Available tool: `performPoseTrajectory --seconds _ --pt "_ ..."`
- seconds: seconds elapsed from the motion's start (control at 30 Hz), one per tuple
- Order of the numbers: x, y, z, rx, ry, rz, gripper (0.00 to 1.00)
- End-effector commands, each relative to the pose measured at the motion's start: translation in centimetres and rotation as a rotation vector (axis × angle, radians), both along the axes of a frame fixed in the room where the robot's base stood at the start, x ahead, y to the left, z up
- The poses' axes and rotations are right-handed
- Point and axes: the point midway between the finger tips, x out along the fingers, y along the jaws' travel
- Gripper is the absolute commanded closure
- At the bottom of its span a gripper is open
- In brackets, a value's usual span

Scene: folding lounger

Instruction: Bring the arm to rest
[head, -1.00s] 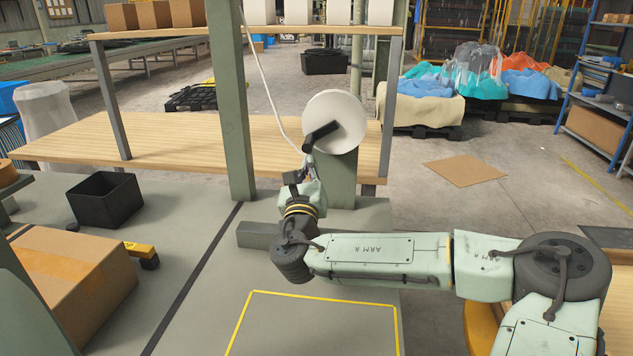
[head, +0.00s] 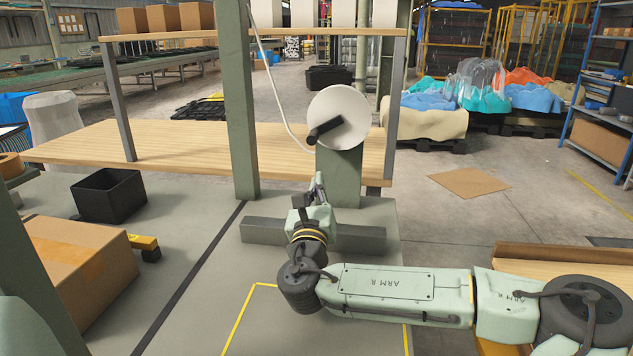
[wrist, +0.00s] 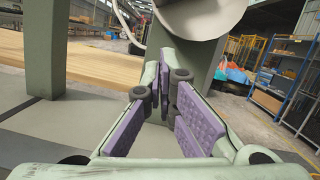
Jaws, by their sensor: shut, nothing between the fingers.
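My gripper (head: 318,184) is at the far end of my pale green arm in the head view, just in front of the grey-green post that carries the white roll. In the wrist view its purple-padded fingers (wrist: 165,85) meet at the tips, with nothing between them. I cannot tell the exact gap between fingertips and post.
A white roll (head: 338,115) sits on the post above my gripper. A grey bar (head: 262,230) lies at its base. A cardboard box (head: 75,270) and a black bin (head: 108,195) stand at left. A yellow outline (head: 240,310) marks clear table.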

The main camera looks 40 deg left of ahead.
Motion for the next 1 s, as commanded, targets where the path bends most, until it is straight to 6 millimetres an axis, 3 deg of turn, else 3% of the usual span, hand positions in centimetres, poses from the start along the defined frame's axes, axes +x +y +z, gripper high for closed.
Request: performPoseTrajectory --seconds 0.1,0.3,0.67,0.77,1.0 --pt "-2.0 -1.4 -0.9 -0.001 0.002 0.002 1.0" --pt "-3.9 -2.9 -1.3 0.0 0.002 0.0 1.0" --pt "-4.4 -3.2 -1.0 -0.001 0.002 0.0 1.0" --pt "-4.4 -3.2 0.6 0.0 0.001 -0.001 1.0" --pt "-4.3 -3.2 8.8 0.0 0.001 -0.001 1.0"
